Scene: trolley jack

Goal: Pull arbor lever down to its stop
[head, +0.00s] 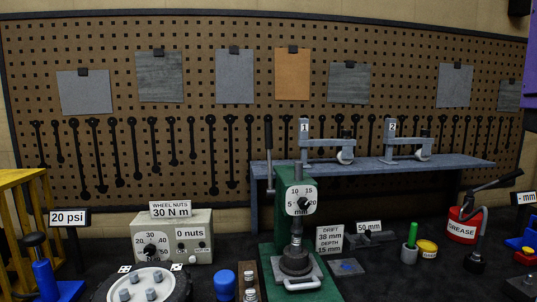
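A thin grey upright bar, seemingly the arbor lever (270,178), shows beside the top left of the column. Its upper end is hard to tell from the dark tool outlines behind. My gripper is not in view, and nothing is seen touching the lever.
A raised grey shelf (455,162) with two clamps numbered 1 and 2 stands behind the press. A wheel-nut box (172,238) and wheel hub (148,287) are left. A blue cap (226,283) is close by.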

